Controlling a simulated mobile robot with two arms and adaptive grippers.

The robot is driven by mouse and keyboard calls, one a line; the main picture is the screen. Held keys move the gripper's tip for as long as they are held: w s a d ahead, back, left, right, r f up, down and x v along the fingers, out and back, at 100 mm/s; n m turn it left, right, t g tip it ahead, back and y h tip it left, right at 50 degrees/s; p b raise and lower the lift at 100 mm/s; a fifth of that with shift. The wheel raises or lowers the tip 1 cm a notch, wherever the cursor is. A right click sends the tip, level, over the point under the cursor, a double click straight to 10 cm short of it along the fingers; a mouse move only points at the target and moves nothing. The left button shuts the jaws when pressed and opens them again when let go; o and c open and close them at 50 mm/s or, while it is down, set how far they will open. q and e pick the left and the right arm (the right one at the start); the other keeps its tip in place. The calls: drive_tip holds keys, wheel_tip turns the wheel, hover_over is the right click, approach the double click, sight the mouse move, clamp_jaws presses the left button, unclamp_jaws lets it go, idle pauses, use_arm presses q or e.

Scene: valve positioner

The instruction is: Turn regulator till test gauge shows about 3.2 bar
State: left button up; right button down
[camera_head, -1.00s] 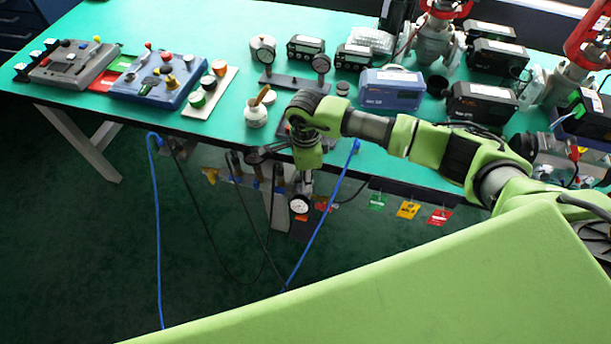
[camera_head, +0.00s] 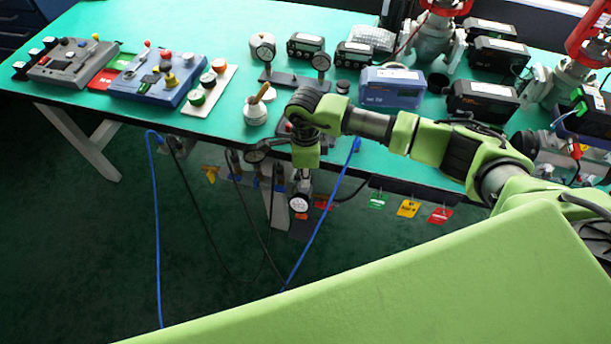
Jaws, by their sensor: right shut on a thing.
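My right arm reaches in from the right, and its green wrist hangs over the front edge of the bench. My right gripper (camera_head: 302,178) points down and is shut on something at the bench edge. This is likely the regulator, but the hand and wrist hide it. A small round gauge with a white face (camera_head: 299,203) hangs just below the gripper; its needle is too small to read. A darker round gauge (camera_head: 255,153) sits left of the hand at the edge. I cannot tell which is the test gauge. My left gripper is not in view.
On the green bench (camera_head: 215,40) stand a two-gauge stand (camera_head: 292,80), a white pot (camera_head: 256,114), a blue device (camera_head: 392,88) and a blue control box (camera_head: 158,80). A blue hose (camera_head: 157,230) and dark cables hang in front. Coloured tags (camera_head: 408,208) hang at right.

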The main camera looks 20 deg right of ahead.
drive_tip(key=m+b, duration=0.1)
drive_tip(key=m, duration=0.8)
drive_tip(key=m+b, duration=0.1)
drive_tip(key=m, duration=0.2)
drive_tip(key=shift+s+a+r, duration=0.1)
drive_tip(key=shift+a, duration=0.1)
idle(0.5)
drive_tip(key=c, duration=2.2)
unclamp_jaws()
drive_tip(key=shift+r, duration=0.2)
wheel_tip(320, 180, up, 12)
drive_tip(key=shift+f, duration=0.2)
